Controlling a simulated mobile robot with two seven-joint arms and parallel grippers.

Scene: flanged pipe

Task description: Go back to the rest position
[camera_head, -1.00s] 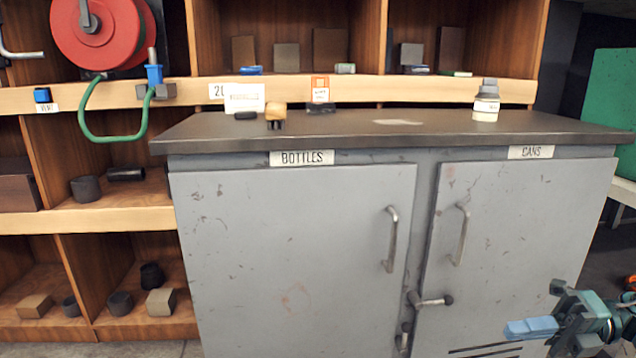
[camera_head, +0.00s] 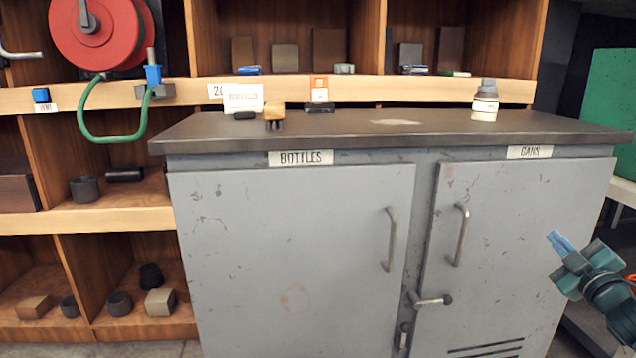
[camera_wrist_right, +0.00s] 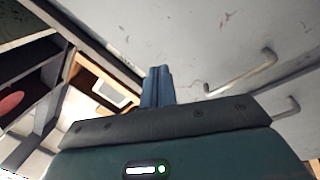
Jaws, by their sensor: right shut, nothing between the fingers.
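My right gripper (camera_head: 561,243) is at the lower right of the head view, in front of the right cabinet door. Its blue fingers are together and hold nothing, pointing up and to the left. In the right wrist view, the shut blue fingers (camera_wrist_right: 158,87) stand up in the middle, apart from the grey door surface. My left gripper is not in view.
The grey cabinet (camera_head: 290,250) has two closed doors with protruding handles (camera_head: 390,240) (camera_head: 460,235) and a latch lever (camera_head: 430,300). Its dark top holds a white jar (camera_head: 485,106) and a yellow-brown block (camera_head: 275,113). Wooden shelves stand behind and left. A green panel (camera_head: 612,110) is at right.

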